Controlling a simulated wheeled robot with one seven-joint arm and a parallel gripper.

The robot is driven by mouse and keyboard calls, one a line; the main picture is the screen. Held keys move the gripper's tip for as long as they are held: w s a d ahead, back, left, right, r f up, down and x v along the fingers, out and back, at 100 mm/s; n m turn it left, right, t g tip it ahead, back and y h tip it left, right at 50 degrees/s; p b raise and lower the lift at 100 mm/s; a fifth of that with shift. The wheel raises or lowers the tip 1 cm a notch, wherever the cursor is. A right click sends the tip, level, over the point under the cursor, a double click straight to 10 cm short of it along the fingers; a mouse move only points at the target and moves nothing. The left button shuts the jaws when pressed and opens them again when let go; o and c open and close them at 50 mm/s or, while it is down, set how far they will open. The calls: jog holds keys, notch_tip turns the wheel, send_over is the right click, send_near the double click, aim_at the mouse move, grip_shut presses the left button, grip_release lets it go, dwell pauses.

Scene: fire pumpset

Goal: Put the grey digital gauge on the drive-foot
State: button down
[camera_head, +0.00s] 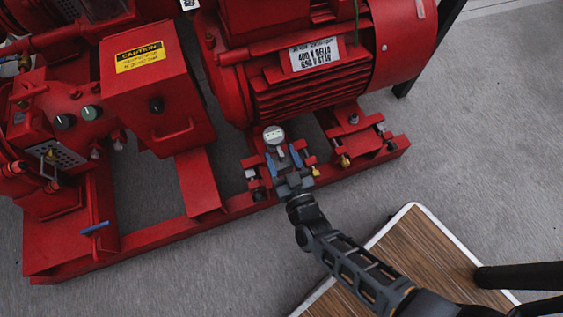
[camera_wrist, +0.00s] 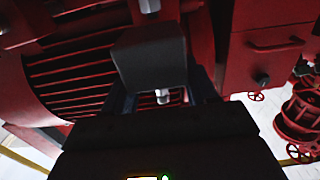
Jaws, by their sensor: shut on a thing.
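The grey digital gauge (camera_head: 273,135) has a round face and sits between the fingers of my gripper (camera_head: 283,160), which is shut on it. In the wrist view the gauge shows as a dark grey block (camera_wrist: 150,58) with a short pale tip below it, between the fingers (camera_wrist: 160,95). In the head view the gripper is over the red drive-foot (camera_head: 258,168), at the near left end of the motor. My gripper hides much of this foot. I cannot tell whether the gauge touches it.
The large red motor (camera_head: 310,85) stands just behind the gripper. A red control box (camera_head: 155,95) with a caution label is to the left. Another motor foot (camera_head: 355,135) with bolts is to the right. A wood-topped surface (camera_head: 420,245) lies at the front right.

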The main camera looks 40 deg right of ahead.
aim_at(281, 164)
jog(key=shift+f+b, duration=1.1)
jog(key=shift+f, duration=0.95)
jog(key=shift+f, duration=0.2)
jog(key=shift+c, duration=1.6)
grip_release()
jog(key=shift+s+r, duration=0.15)
jog(key=p+v, duration=0.2)
jog(key=v, duration=0.9)
jog(key=shift+s, duration=0.35)
jog(key=shift+a, duration=0.2)
